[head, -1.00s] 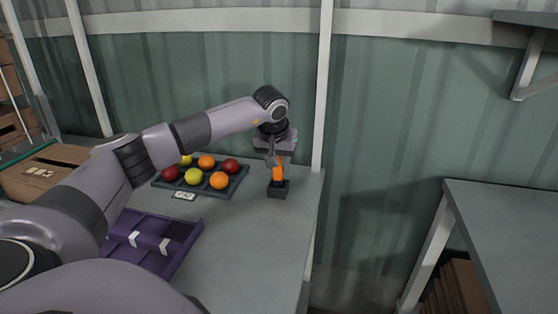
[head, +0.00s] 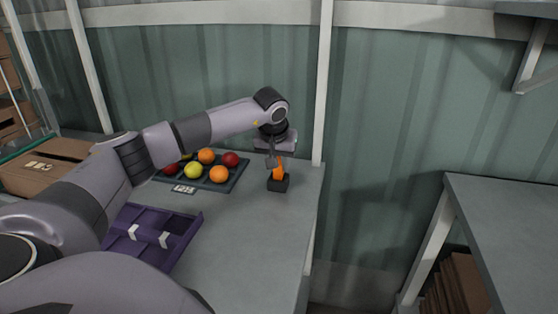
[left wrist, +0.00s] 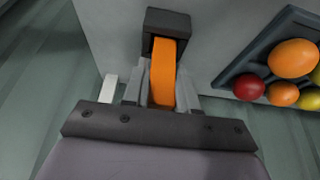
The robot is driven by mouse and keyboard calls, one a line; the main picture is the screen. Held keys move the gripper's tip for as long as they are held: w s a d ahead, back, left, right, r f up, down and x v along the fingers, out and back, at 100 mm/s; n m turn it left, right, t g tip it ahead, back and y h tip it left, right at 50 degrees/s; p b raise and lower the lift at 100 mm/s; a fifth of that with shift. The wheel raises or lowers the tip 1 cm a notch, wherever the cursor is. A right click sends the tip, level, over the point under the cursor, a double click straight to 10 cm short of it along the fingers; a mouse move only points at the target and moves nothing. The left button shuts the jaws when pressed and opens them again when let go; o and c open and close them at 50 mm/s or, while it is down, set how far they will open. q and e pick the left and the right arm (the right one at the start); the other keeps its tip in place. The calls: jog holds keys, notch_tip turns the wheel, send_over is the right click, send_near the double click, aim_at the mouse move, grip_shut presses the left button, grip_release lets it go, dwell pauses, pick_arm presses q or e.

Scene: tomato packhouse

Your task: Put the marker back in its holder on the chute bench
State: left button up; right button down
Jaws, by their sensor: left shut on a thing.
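The orange marker (head: 279,171) is upright or slightly tilted at the dark holder (head: 278,183) near the back right of the bench (head: 245,235). My left gripper (head: 275,160) is above the holder, shut on the marker. In the left wrist view the marker (left wrist: 163,75) lies between the fingers of my gripper (left wrist: 162,85), and its far end meets the opening of the dark holder (left wrist: 168,22). How deep the marker sits in the holder cannot be told. My right gripper is not in view.
A dark tray of tomatoes (head: 232,181) stands left of the holder, with a small label in front. A purple divided tray (head: 187,217) lies nearer. A cardboard box (head: 40,175) stands at the left. The wall is close behind, and the bench's right edge is near.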

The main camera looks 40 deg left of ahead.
pick_arm(q)
jog(key=shift+f, duration=0.2)
jog(key=o, duration=1.1)
jog(key=shift+c, duration=0.2)
jog(key=c, duration=0.3)
notch_tip(320, 180, up, 3)
jog(key=shift+f+p, duration=0.2)
jog(key=shift+p, duration=1)
notch_tip(320, 180, up, 3)
jog(key=p, duration=0.3)
jog(key=shift+r, duration=0.15)
jog(key=shift+r+p, duration=0.65)
